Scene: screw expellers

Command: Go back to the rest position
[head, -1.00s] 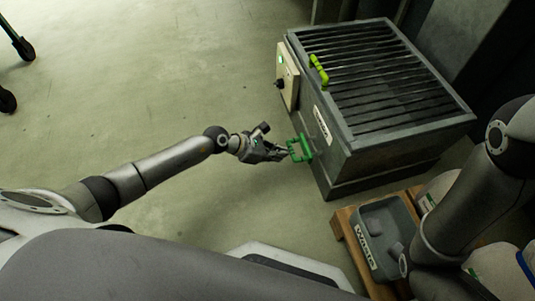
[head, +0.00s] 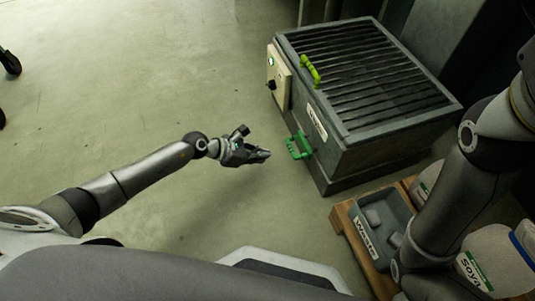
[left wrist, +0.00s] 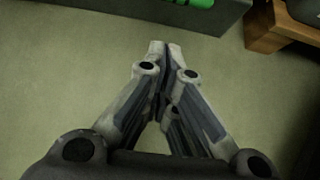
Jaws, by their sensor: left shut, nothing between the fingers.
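My left gripper (head: 266,154) is shut and empty, in the air left of the grey machine (head: 345,150) and apart from its dark green handle (head: 299,147). In the left wrist view its fingertips (left wrist: 165,46) meet over bare floor, with a bit of the green handle (left wrist: 200,2) at the top edge. The machine has a slatted top with a light green handle (head: 311,72) and a control box (head: 277,77) on its side. My right arm shows at the right of the head view, but its gripper is not visible.
A grey bin labelled Waste (head: 366,235) stands on a wooden pallet (head: 345,222) at the lower right, with light-coloured objects in it. A sack labelled Soya (head: 480,262) lies beside my right arm. The floor (head: 150,80) at left is clear, except for dark wheels at the far left edge.

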